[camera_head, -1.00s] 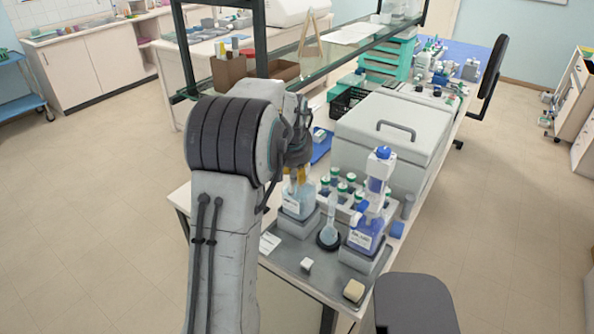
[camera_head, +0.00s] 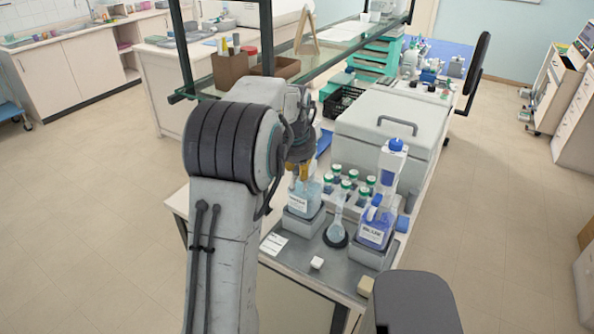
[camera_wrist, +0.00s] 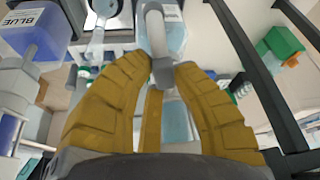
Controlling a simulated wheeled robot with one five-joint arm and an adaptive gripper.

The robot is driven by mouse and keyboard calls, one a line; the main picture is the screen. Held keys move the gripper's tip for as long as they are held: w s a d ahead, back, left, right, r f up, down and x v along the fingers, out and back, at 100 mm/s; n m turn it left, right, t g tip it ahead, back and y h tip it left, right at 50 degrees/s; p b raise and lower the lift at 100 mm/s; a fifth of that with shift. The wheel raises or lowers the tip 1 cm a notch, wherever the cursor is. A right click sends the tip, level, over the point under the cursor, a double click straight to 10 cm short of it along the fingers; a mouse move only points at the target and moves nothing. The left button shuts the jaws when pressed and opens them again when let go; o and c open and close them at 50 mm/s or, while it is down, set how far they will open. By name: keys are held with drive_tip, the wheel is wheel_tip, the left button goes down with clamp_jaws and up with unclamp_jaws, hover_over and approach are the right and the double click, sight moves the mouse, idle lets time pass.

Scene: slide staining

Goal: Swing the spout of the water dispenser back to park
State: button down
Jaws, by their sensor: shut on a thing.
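The water dispenser (camera_head: 302,203) is a bottle of pale blue liquid with a white label, standing on a grey block at the left of the bench tray. My gripper (camera_head: 298,172) is at its top, and its yellow fingers hide most of the head there. In the wrist view, the fingers of my gripper (camera_wrist: 163,85) close around the grey end of a pale tube, the spout (camera_wrist: 155,35). The dispenser bottle (camera_wrist: 175,38) shows behind it. The spout's exact direction over the bench is hidden in the head view.
Several green-capped bottles (camera_head: 337,178) stand behind. A glass shelf (camera_head: 320,50) on dark posts is above and behind my arm. A white lidded box (camera_head: 385,135) stands at the back.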

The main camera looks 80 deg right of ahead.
drive_tip(key=shift+s, duration=0.4)
drive_tip(key=c, duration=1.5)
unclamp_jaws()
drive_tip(key=shift+s+a, duration=0.1)
drive_tip(key=shift+s, duration=0.05)
drive_tip(key=shift+o, duration=2.8)
drive_tip(key=v, duration=1.2)
